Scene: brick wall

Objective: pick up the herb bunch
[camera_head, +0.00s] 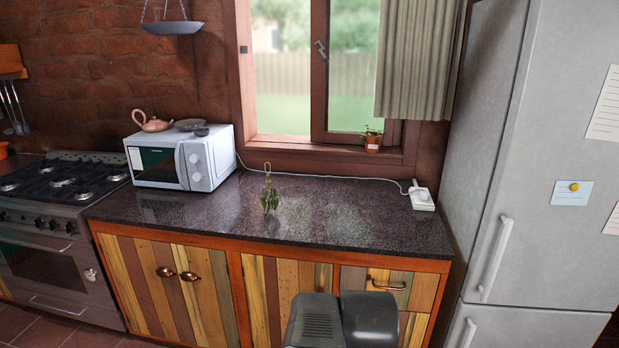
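The herb bunch (269,196) is a small bundle of green leaves with a thin pale loop at its top. It shows upright at the middle of the dark speckled counter (335,207), to the right of the microwave. I cannot tell exactly how its lower end meets the counter. Nothing is touching it from the sides. Grey and dark parts of my arm show at the bottom edge, in front of the cabinet. My gripper's fingers are not in view.
A white microwave (181,158) stands to the left, with a pink teapot (151,122) and dishes on top. A white cable runs behind the herbs to a power strip (421,198). A potted plant (371,141) sits on the windowsill. A fridge (540,160) bounds the right. The counter right of the herbs is clear.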

